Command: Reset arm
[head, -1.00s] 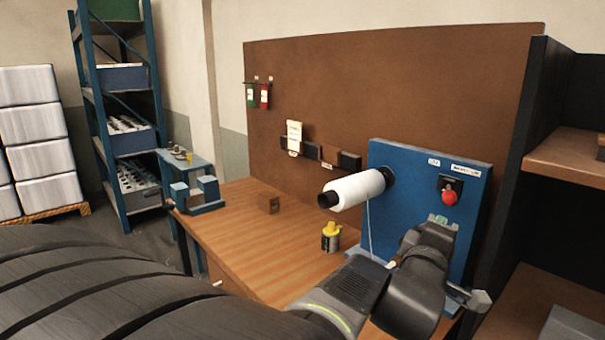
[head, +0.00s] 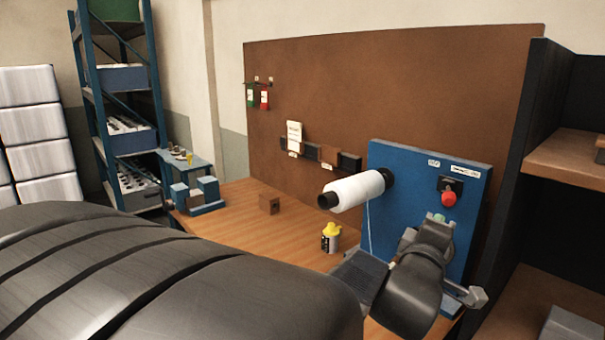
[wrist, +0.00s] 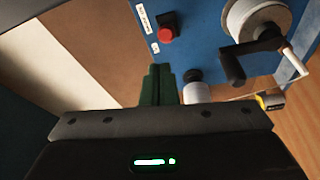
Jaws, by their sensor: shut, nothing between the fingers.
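My gripper (head: 437,220) is in front of the blue panel (head: 404,228) in the head view, below the red button (head: 449,198) and to the right of the white spool (head: 355,190). In the wrist view its dark green fingers (wrist: 160,84) are together, with nothing held between them. The red button (wrist: 166,34) shows above them there. The white spool (wrist: 260,16) with its dark crank-shaped part (wrist: 235,62) is to their right. My arm hides the lower part of the panel and the near part of the table.
A brown board (head: 400,95) stands behind. Dark shelving (head: 530,150) closes in the right side.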

